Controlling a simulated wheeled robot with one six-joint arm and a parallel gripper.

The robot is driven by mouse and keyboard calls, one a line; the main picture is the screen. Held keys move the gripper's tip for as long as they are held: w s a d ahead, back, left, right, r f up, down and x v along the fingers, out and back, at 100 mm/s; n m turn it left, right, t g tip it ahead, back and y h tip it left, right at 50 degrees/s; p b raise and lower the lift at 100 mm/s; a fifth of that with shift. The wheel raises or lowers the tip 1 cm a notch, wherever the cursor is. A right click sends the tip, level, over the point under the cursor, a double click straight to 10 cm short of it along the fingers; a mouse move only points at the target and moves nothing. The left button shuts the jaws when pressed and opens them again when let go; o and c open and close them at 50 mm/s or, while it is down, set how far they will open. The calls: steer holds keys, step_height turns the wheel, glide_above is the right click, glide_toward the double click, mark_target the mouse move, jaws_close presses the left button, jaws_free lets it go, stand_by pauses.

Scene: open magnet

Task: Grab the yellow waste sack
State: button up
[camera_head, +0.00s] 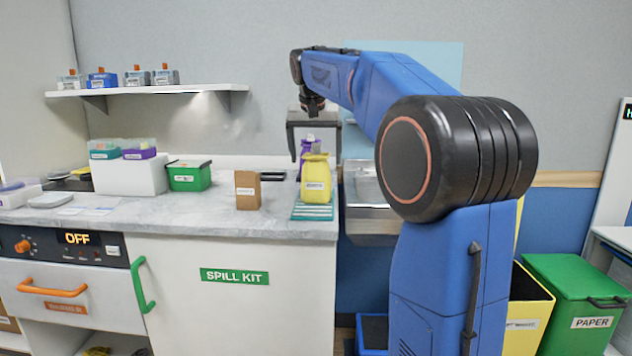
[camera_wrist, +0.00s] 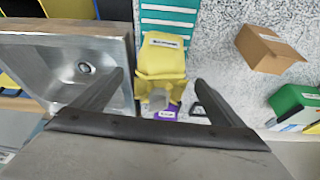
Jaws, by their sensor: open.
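The yellow waste sack (camera_head: 316,178) stands upright on the counter near its right end, at the back edge of a teal striped mat (camera_head: 312,212). A white label shows on its front. In the wrist view the sack (camera_wrist: 163,58) lies ahead of and between the two fingers, with the striped mat (camera_wrist: 168,22) beyond it. My gripper (camera_head: 315,150) is open and empty, pointing down above and around the top of the sack in the head view. It also shows in the wrist view (camera_wrist: 158,85). I cannot tell whether a finger touches the sack.
A purple sack (camera_head: 308,146) stands close behind the yellow one. A brown box (camera_head: 248,190) and a green bin (camera_head: 189,177) stand to the left. A metal sink (camera_wrist: 70,65) adjoins on the other side. A shelf (camera_head: 150,90) hangs on the wall.

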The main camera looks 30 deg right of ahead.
mark_target(316, 166)
steer(key=x, duration=0.5)
steer(key=shift+w, duration=0.2)
steer(key=shift+c, duration=0.3)
steer(key=shift+r, duration=0.1)
steer(key=c, duration=1.3)
steer(key=shift+r, duration=0.1)
